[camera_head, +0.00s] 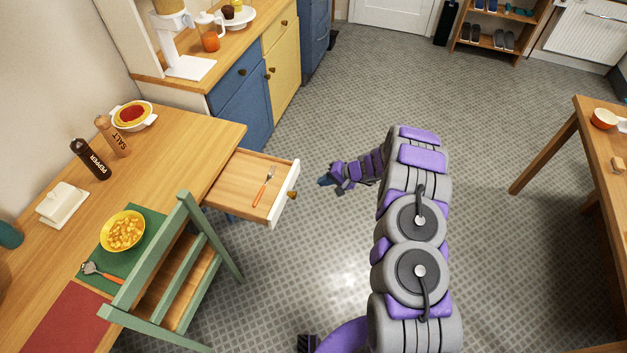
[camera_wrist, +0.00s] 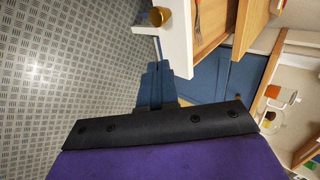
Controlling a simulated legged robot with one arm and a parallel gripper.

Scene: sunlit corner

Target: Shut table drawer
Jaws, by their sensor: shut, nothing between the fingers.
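In the wrist view, the drawer's white front (camera_wrist: 178,40) and knob (camera_wrist: 159,16) show at the top, beyond the gripper. The gripper's fingers are seen only in part there.
A green chair (camera_head: 180,270) stands at the table's near side, close to the drawer. Blue and yellow cabinets (camera_head: 281,65) stand behind. Another wooden table (camera_head: 590,150) is at the right. The grey floor (camera_head: 480,130) between is clear.

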